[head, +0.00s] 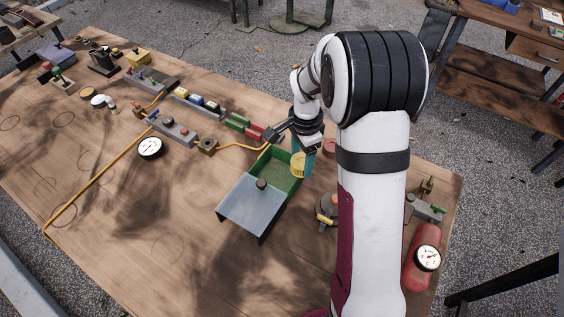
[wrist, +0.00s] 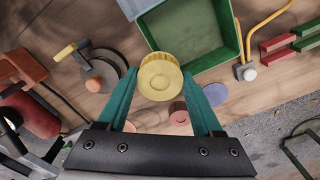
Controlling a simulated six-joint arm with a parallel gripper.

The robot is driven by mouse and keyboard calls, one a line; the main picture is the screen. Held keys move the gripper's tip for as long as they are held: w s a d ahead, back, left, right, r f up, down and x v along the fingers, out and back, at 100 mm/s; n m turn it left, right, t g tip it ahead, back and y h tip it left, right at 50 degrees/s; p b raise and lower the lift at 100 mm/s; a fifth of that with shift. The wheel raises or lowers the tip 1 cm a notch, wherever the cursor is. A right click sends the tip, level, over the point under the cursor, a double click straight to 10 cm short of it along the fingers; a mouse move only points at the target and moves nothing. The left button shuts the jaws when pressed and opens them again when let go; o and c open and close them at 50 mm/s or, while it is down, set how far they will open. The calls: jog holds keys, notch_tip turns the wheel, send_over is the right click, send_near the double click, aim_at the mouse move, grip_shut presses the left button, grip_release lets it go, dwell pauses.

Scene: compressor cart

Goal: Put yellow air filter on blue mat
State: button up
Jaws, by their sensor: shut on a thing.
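The yellow air filter (wrist: 160,78) is a ribbed round piece held between the two teal fingertips of my gripper (wrist: 160,84) in the wrist view. In the head view the filter (head: 298,165) shows beside the right edge of the green tray, with my gripper (head: 303,160) shut on it. A flat round blue mat (wrist: 215,94) lies on the table in the wrist view, to the right of the filter and partly behind the right finger. I cannot make out the blue mat in the head view, where my arm covers part of the table.
The green tray (head: 287,181) has a grey sloping panel (head: 252,207) at its front. A round red mat (wrist: 180,112) lies near the blue one. Coloured blocks and a yellow hose (head: 100,187) lie left.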

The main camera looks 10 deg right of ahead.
jog(key=s+d+r, duration=0.2)
jog(key=d+r, duration=0.1)
jog(key=d, duration=0.2)
jog(key=w+d+n, duration=0.9)
jog(key=w+a+f, duration=0.3)
jog(key=w+a, duration=0.1)
jog(key=w+a+f, duration=0.3)
jog(key=w+f, duration=0.1)
jog(key=shift+a, duration=0.4)
jog(key=shift+f, duration=1.95)
jog(key=o, duration=1.5)
jog(key=shift+f, duration=0.1)
